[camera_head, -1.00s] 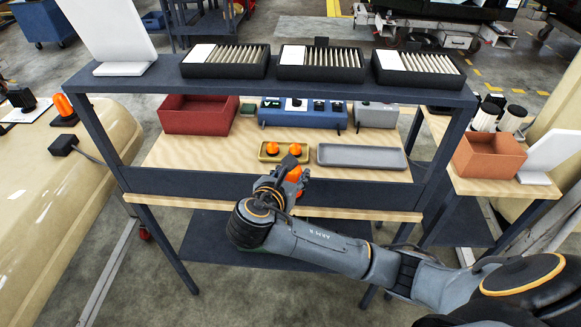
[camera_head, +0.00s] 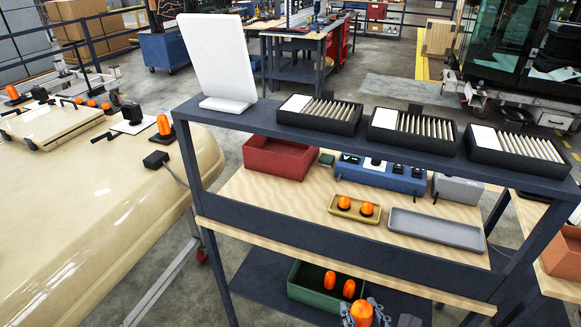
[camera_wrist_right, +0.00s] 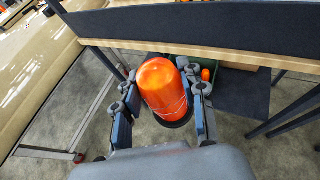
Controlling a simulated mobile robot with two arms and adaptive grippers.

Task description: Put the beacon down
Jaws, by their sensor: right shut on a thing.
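My right gripper (camera_head: 366,318) is at the bottom edge of the head view, in front of the trolley and its lower shelf. It is shut on an orange beacon (camera_head: 361,313) with a dark base. In the right wrist view the beacon (camera_wrist_right: 163,86) stands between the two fingers (camera_wrist_right: 165,115), dome facing away from the palm. Two orange beacons (camera_head: 370,209) stand in a yellow tray (camera_head: 338,211) on the wooden shelf. Two more (camera_head: 349,289) are in a green bin (camera_head: 296,293) on the lower shelf. My left gripper is not in view.
An empty grey tray (camera_head: 437,231) lies right of the yellow tray. A red bin (camera_head: 278,160) and a blue control box (camera_head: 380,173) stand behind. The trolley's front rail (camera_head: 330,246) crosses above the lower shelf. A cream cab panel (camera_head: 100,220) at left carries another beacon (camera_head: 164,125).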

